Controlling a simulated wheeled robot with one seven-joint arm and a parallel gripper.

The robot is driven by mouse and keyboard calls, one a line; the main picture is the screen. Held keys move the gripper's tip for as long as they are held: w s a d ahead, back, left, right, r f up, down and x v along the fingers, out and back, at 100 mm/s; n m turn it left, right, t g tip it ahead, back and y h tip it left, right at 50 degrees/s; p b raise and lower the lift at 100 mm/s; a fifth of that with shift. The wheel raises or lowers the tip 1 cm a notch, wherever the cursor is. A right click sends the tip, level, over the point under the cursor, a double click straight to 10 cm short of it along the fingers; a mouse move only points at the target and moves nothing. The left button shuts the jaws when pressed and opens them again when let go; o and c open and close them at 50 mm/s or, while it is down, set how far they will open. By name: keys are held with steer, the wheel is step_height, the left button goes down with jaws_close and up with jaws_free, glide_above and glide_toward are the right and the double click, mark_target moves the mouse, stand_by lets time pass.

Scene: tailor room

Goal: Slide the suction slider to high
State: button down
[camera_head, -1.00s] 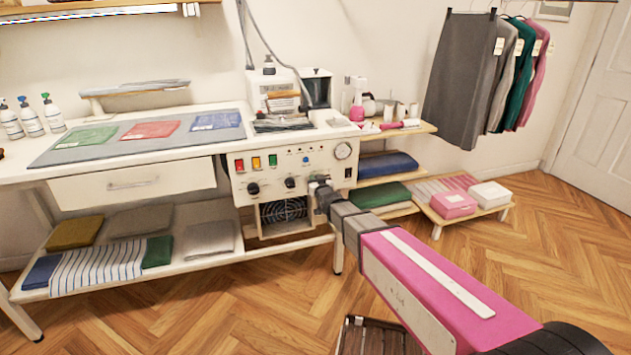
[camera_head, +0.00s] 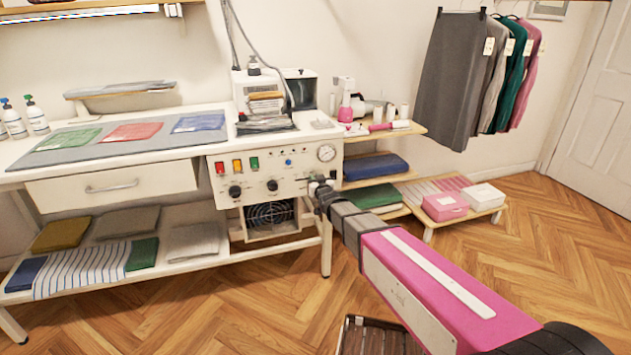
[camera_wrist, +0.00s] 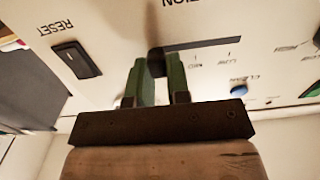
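The white control panel (camera_head: 266,181) is on the front of the workbench. In the wrist view the panel appears upside down, with a dark slider slot (camera_wrist: 212,43) beside MED and LOW marks. My gripper (camera_wrist: 157,66) has its two green fingers closed around the dark suction slider knob (camera_wrist: 157,58), at the left end of the slot in that view, beyond MED from LOW. The label there is hidden behind the fingers. In the head view, my gripper (camera_head: 318,184) is at the panel's right side and the knob is hidden.
A black RESET switch (camera_wrist: 77,60) and a blue button (camera_wrist: 239,89) are near the fingers on the panel. A gauge (camera_head: 326,153) is above my gripper in the head view. Shelves with folded cloth (camera_head: 376,166) stand to the right. The wooden floor in front is mostly clear.

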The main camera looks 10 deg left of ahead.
steer(key=c, duration=1.1)
jaws_free()
steer(key=shift+w+d, duration=0.2)
steer(key=shift+d, duration=0.05)
steer(key=shift+s, duration=0.1)
steer(key=v, duration=1)
steer(key=shift+s+d, duration=0.15)
steer(key=shift+s, duration=0.15)
steer(key=shift+d, duration=0.1)
